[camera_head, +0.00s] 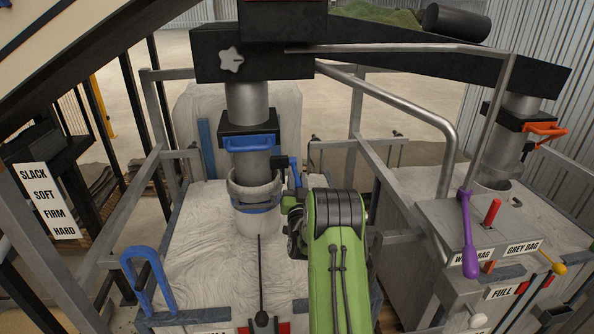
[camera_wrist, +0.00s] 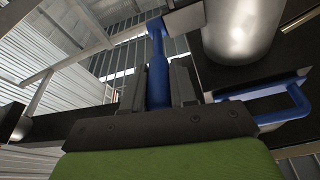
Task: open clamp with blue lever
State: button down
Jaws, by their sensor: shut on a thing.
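The clamp (camera_head: 256,190) is a grey band around the spout, above a blue ring (camera_head: 258,209), in the middle of the head view. Its blue lever (camera_head: 294,172) stands at the right side of the spout. In the wrist view the blue lever (camera_wrist: 158,72) runs up between the fingers of my gripper (camera_wrist: 157,82). The fingers are shut on the lever. In the head view my green arm hides part of my gripper (camera_head: 294,195). Whether the clamp is open is not clear.
A blue handle (camera_head: 249,142) sits on the black block above the clamp. A bent metal rail (camera_head: 440,125) rises right of my arm. The right station has a purple lever (camera_head: 468,235), an orange handle (camera_head: 545,128) and a red lever (camera_head: 492,212). A blue loop (camera_head: 147,275) stands front left.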

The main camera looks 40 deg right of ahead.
aim_at(297, 177)
notch_tip(297, 177, up, 5)
jog(key=g+y+p, duration=0.1)
jog(key=p, duration=0.3)
jog(key=g+p, duration=0.1)
jog(key=p, duration=0.4)
jog(key=shift+w+d+f+y, duration=0.15)
jog(key=shift+f+y, duration=0.05)
jog(key=shift+y, duration=0.2)
jog(key=r+g+p, duration=0.1)
jog(key=p, duration=0.2)
jog(key=r+g+y+p, duration=0.1)
jog(key=p, duration=0.2)
jog(key=shift+w+d, duration=0.2)
jog(key=shift+w, duration=0.15)
jog(key=g+y+p, duration=0.1)
jog(key=w+r+g+p, duration=0.1)
jog(key=p, duration=0.1)
jog(key=shift+d+r+y, duration=0.2)
jog(key=shift+d+y, duration=0.15)
jog(key=shift+y, duration=0.05)
jog(key=shift+w+d+r+g+y+p, duration=0.3)
jog(key=shift+w+g+y+p, duration=0.1)
jog(key=shift+g+p, duration=0.2)
jog(key=shift+w+d+r+g+y+p, duration=0.2)
jog(key=shift+w+r+g+y+p, duration=0.15)
jog(key=shift+g+p, duration=0.25)
jog(key=shift+f, duration=0.1)
jog(key=c, duration=0.9)
grip_release()
jog(key=shift+f, duration=0.15)
